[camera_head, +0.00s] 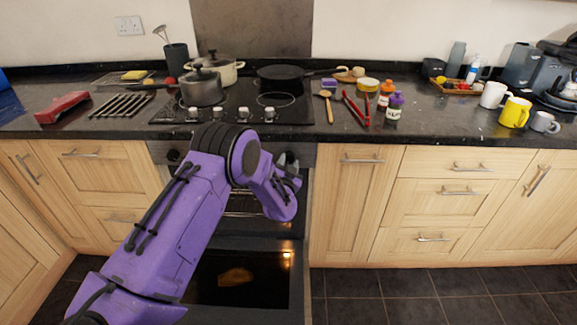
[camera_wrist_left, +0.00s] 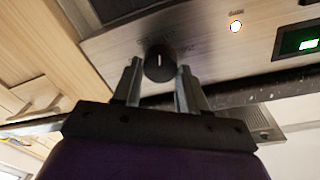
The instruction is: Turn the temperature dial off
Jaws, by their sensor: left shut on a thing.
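The temperature dial (camera_wrist_left: 160,62) is a round black knob with a white mark, on the oven's metal control panel (camera_wrist_left: 215,48) in the left wrist view. My left gripper (camera_wrist_left: 158,78) has one finger on each side of it and is shut on it. In the head view my left gripper (camera_head: 288,162) reaches the right part of the oven front, and it hides the dial there. Another black knob (camera_head: 173,156) shows at the left end of the panel. My right gripper is not in view.
The hob (camera_head: 250,103) above bears a lidded pot (camera_head: 201,88). The lit oven window (camera_head: 240,278) is below my arm. Wooden cupboards (camera_head: 352,205) flank the oven.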

